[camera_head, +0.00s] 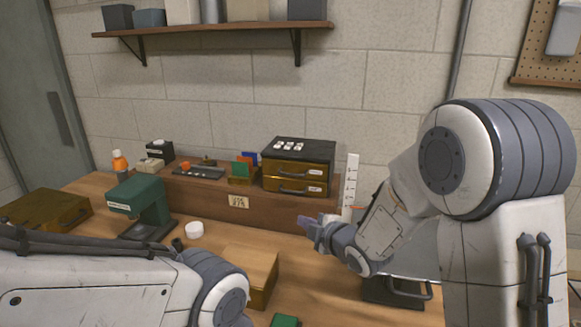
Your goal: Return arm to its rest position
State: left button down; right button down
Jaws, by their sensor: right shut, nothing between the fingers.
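My right arm comes in from the right, bent at the elbow, with its forearm reaching down and left over the table. My right gripper (309,226) is shut and empty, held in front of the wooden riser's right part. My left arm lies low across the bottom left. A green lamp-like device (143,205) stands on the table at left. A small white round part (194,230) lies to the right of it, with a small dark cylinder (177,244) nearby.
The wooden riser (240,202) along the wall carries a drawer box (297,168) and small items. A wooden box (251,268) stands between my arms. A white ruler-like strip (350,185) stands near my right forearm. A brown case (45,211) lies far left. A green item (285,321) shows at the bottom edge.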

jog(key=s+a+m+g+h, duration=0.1)
jog(key=s+m+g, duration=0.5)
jog(key=s, duration=1.2)
jog(key=s+f+m+g+h+p, duration=0.1)
jog(key=s+m+g+h, duration=0.3)
jog(key=s, duration=1.3)
jog(key=m+g, duration=0.2)
jog(key=shift+s+a+g, duration=0.3)
jog(key=shift+s+a, duration=0.05)
jog(key=shift+s, duration=0.05)
jog(key=shift+f, duration=0.1)
